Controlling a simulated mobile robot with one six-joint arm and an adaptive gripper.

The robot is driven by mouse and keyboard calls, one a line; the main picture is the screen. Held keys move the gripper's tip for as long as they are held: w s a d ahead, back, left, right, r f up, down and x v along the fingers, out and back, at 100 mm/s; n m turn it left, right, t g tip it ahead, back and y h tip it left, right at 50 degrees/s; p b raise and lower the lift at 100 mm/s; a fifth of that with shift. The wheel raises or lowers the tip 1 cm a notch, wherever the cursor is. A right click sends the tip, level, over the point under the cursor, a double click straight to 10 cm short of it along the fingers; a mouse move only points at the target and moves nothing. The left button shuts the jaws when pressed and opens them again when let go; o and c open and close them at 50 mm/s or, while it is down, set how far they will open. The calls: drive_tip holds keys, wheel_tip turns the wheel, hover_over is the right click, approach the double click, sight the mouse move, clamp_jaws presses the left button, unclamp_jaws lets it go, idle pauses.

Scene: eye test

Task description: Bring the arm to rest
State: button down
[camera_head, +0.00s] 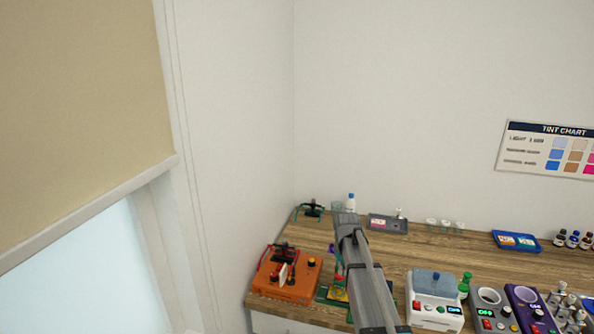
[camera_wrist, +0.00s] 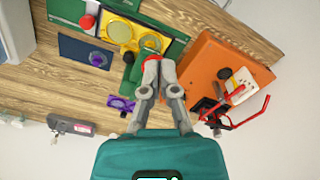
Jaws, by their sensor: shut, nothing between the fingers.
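My gripper (camera_wrist: 158,62) shows in the wrist view, its two grey fingers brought together at the tips with nothing between them. Its teal body fills the bottom middle of that view. The fingers point over the wooden worktop (camera_wrist: 40,75), beside the orange device; how far above it they are I cannot tell. In the head view my grey arm reaches up from the bottom over the worktop (camera_head: 400,245); I cannot make out the gripper there.
An orange device (camera_head: 285,280) with spectacles on it sits left of my arm; it also shows in the wrist view (camera_wrist: 205,75). A white device (camera_head: 435,312) stands to the right. A grey tray (camera_head: 388,224), small cups and a blue tray (camera_head: 515,241) lie behind. Walls close off back and left.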

drive_tip(key=s+f+m+b, duration=0.1)
drive_tip(key=s+f+b, duration=0.2)
drive_tip(key=s, duration=0.9)
drive_tip(key=s+f+m+b, duration=0.1)
drive_tip(key=s+f+b, duration=0.2)
drive_tip(key=s, duration=1)
drive_tip(key=shift+a+f, duration=0.35)
drive_tip(key=shift+a, duration=0.1)
drive_tip(key=shift+w, duration=0.1)
